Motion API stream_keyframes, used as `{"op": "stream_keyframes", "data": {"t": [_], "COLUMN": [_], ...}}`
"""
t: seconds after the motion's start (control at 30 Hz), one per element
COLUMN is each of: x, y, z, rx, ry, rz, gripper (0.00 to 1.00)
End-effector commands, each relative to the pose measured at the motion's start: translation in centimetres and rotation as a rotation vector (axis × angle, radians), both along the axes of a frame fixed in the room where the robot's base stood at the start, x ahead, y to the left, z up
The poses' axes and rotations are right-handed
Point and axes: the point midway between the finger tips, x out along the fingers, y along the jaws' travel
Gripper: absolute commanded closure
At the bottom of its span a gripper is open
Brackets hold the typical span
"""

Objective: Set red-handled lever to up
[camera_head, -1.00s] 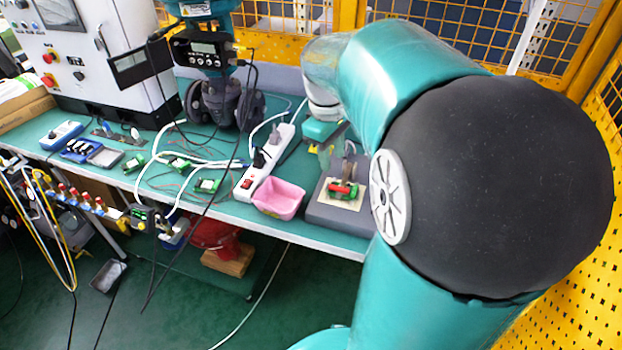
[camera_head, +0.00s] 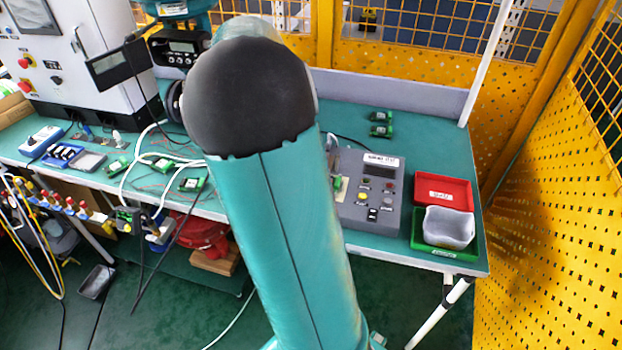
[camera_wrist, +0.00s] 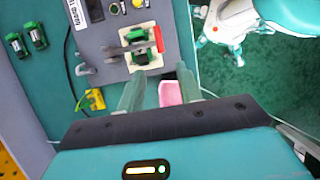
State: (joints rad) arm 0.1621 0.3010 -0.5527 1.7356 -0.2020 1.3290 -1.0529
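The red-handled lever (camera_wrist: 158,39) shows in the wrist view, beyond my fingers and slightly right of centre at the top. It sits with green parts (camera_wrist: 136,35) on a cream plate (camera_wrist: 150,62) on a grey control box (camera_wrist: 104,43). The lever's exact tilt is hard to tell from this angle. My gripper (camera_wrist: 160,88) is open, its two teal fingers apart and empty, short of the lever and not touching it. In the head view the grey box (camera_head: 385,205) stands right of my arm; the arm hides the lever and my gripper.
A pink bin (camera_wrist: 170,93) shows between my fingers. A yellow-green part (camera_wrist: 95,98) lies beside the box. In the head view, a red tray (camera_head: 442,190), a green tray (camera_head: 418,232) and a whitish bin (camera_head: 448,227) stand right of the box. Yellow mesh fencing (camera_head: 545,190) bounds the right.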

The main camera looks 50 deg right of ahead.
Motion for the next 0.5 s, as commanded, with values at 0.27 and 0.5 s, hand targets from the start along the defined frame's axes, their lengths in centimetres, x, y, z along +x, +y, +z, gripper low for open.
{"op": "stream_keyframes", "data": {"t": [0.27,0.5], "x": [-1.8,-3.4], "y": [-0.8,-1.5], "z": [-3.7,-8.1], "rx": [0.002,0.002], "ry": [0.004,0.003], "rz": [-0.01,-0.008], "gripper": [0.65,0.65]}}
